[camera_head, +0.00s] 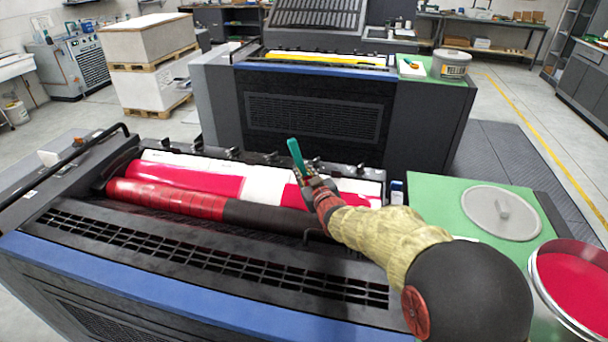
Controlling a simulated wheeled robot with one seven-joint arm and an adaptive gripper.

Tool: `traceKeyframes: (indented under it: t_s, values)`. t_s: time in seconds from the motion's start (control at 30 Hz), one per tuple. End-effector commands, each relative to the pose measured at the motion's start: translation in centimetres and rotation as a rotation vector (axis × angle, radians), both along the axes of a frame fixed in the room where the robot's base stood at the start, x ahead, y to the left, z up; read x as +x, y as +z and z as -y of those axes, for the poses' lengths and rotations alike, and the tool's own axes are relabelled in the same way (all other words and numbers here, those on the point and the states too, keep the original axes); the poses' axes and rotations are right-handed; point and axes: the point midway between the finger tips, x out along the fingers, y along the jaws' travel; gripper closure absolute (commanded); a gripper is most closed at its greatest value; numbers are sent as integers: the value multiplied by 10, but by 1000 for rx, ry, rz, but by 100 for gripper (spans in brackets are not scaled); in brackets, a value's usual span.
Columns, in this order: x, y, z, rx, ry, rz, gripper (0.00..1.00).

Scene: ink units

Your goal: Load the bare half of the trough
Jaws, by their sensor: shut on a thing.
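The ink trough lies along the top of the near press unit, with its pale back edge (165,157) showing. Magenta ink (185,178) covers its left part. A pale stretch (264,186) without ink shows near the middle, and more magenta shows to its right, around my gripper. The roller (165,197) in front is red on its left half and dark on its right half. My gripper (314,184) is over the right part of the trough, shut on a tool with a teal handle (297,155) pointing up. The tool's lower end is hidden.
A black bar (75,165) rises at the left. A second press unit (310,118) with yellow ink stands behind.

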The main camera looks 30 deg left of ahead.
Motion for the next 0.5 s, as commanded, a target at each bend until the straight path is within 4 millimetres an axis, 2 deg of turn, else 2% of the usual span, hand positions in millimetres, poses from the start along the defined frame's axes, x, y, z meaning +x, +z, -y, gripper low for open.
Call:
traceKeyframes:
  t_s: [0.17,0.5]
  values:
    - [-2,-1,-7,1,2,3,100]
    - [-12,-1,-49,2,3,3,100]
